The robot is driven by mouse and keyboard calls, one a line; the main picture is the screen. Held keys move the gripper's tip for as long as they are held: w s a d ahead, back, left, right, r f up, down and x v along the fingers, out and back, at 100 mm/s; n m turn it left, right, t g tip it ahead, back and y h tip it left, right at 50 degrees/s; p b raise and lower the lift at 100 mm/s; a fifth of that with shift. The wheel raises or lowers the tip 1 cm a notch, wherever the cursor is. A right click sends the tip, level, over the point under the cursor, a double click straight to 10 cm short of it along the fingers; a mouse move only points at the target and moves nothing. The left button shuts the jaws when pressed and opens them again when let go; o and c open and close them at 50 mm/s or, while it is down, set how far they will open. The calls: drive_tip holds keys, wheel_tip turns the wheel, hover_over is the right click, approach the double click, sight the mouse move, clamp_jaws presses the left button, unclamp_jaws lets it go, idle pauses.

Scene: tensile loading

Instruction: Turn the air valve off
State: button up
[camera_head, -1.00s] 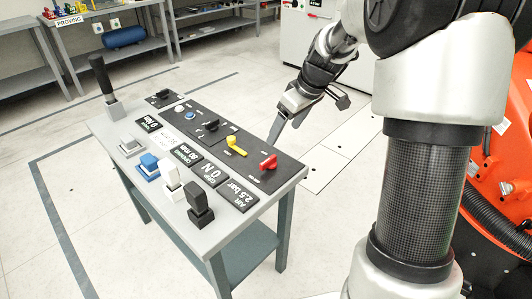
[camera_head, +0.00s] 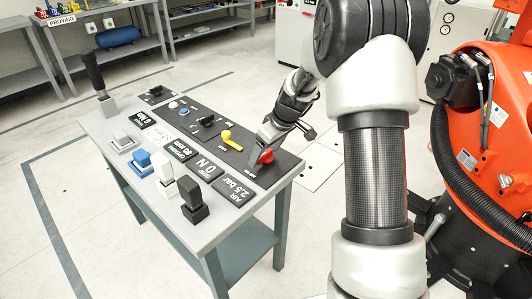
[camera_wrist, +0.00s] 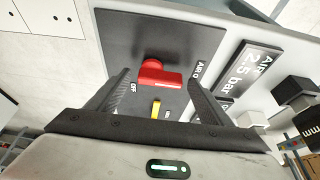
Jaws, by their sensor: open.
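The air valve is a red handle (camera_head: 266,157) on the dark panel at the near right end of the control table. In the wrist view the red handle (camera_wrist: 163,74) points to the right from its round hub, with an "OFF" mark below left and an "AIR" mark to its right. My gripper (camera_head: 264,150) is at the valve, pointing down at it. In the wrist view my gripper (camera_wrist: 160,78) is open, with one finger on each side of the handle. I cannot tell whether either finger touches it.
A yellow handle (camera_head: 232,141) sits beside the valve on the panel. The "AIR 2.5 bar" display (camera_head: 235,190) and a black block switch (camera_head: 194,200) are nearby. A black lever (camera_head: 97,80) stands at the table's far end. An orange robot (camera_head: 485,150) stands at right.

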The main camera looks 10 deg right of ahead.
drive_tip(key=c, duration=1)
drive_tip(key=shift+c, duration=0.2)
drive_tip(key=shift+a+m, duration=0.1)
drive_tip(key=shift+m, duration=0.2)
drive_tip(key=m+p, duration=0.1)
drive_tip(key=m+h+p, duration=0.1)
drive_tip(key=m, duration=0.1)
drive_tip(key=m+h+p, duration=0.1)
drive_tip(key=shift+w+a+r+t, duration=0.2)
drive_tip(key=shift+a+t, duration=0.1)
drive_tip(key=m+p, duration=0.1)
drive_tip(key=m+h+p, duration=0.1)
drive_tip(key=m+p, duration=0.2)
drive_tip(key=shift+w+a+m+h+p, duration=0.15)
drive_tip(key=shift+w+m+h+p, duration=0.15)
drive_tip(key=shift+m+h+p, duration=0.1)
drive_tip(key=m+p, duration=0.1)
drive_tip(key=m, duration=0.1)
drive_tip(key=m+h+p, duration=0.1)
drive_tip(key=m+p, duration=0.1)
drive_tip(key=shift+w+m+h+p, duration=0.3)
drive_tip(key=shift+w, duration=0.1)
drive_tip(key=shift+w+f+m+g+h+p, duration=0.1)
drive_tip(key=shift+m+g+h+p, duration=0.25)
drive_tip(key=shift+m, duration=0.6)
drive_tip(key=shift+w+f+m+g+h+p, duration=0.2)
drive_tip(key=shift+m+g, duration=0.25)
drive_tip(key=shift+m, duration=0.5)
drive_tip(key=shift+s+r, duration=0.1)
